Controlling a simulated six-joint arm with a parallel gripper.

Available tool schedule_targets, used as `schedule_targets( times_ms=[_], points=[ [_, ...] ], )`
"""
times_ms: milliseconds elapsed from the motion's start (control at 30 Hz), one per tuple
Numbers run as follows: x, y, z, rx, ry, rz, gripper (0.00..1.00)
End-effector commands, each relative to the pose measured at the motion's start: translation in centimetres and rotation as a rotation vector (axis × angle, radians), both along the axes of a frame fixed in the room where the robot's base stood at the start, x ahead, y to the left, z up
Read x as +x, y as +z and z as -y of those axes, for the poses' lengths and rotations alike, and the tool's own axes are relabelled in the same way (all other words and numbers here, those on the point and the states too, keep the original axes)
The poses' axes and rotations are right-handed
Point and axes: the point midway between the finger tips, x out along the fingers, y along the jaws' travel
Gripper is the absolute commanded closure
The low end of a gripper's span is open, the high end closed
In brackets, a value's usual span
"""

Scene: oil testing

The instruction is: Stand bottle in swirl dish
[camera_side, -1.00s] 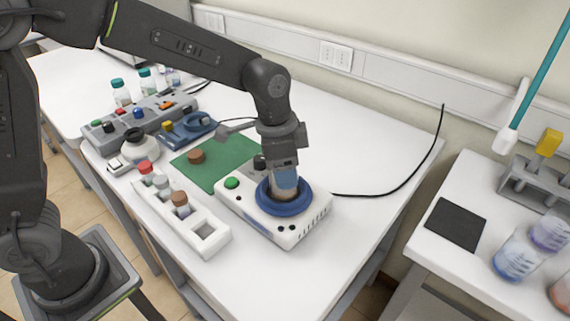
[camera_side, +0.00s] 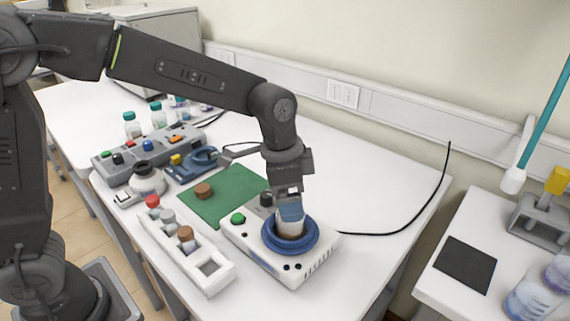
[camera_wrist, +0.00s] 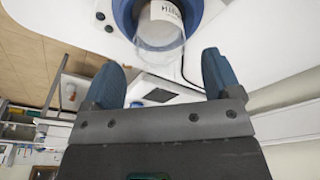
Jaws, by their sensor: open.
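The bottle (camera_side: 290,228) is a small clear vessel with a white printed label. It stands about upright in the blue swirl dish (camera_side: 307,247) on top of a white device. The wrist view shows the bottle (camera_wrist: 161,28) inside the blue ring of the dish (camera_wrist: 124,14), with its clear end towards me. My gripper (camera_side: 290,212) is right above the bottle, pointing down. In the wrist view its two blue fingers (camera_wrist: 163,75) are spread apart with nothing between them. In the side view the fingers hide the bottle's top.
A white rack (camera_side: 190,245) with several capped vials stands left of the device. A brown cap (camera_side: 203,190) lies on a green mat (camera_side: 238,190) behind it. A grey control box (camera_side: 150,153) and a blue device (camera_side: 190,163) stand further back.

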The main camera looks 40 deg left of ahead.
Motion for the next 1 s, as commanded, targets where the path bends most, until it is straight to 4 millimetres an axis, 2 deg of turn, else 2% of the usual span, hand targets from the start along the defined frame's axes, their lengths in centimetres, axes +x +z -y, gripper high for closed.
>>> schedule_targets(
  times_ms=[33, 200, 400, 533, 767, 867, 1000],
  points=[
    [0.0, 1.3, -0.1, -0.001, 0.0, 0.006, 0.16],
    [-0.4, 4.9, -0.5, -0.001, 0.001, 0.006, 0.16],
    [-0.8, 8.0, -0.9, 0.0, 0.001, 0.003, 0.16],
    [-0.9, 9.1, -1.0, 0.0, 0.001, 0.001, 0.16],
    [-1.2, 9.5, -1.3, 0.0, 0.01, 0.004, 0.16],
    [-2.2, 10.1, -2.4, -0.006, 0.06, 0.026, 0.16],
    [-5.7, 10.9, -5.6, -0.025, 0.221, 0.09, 0.16]
  ],
)
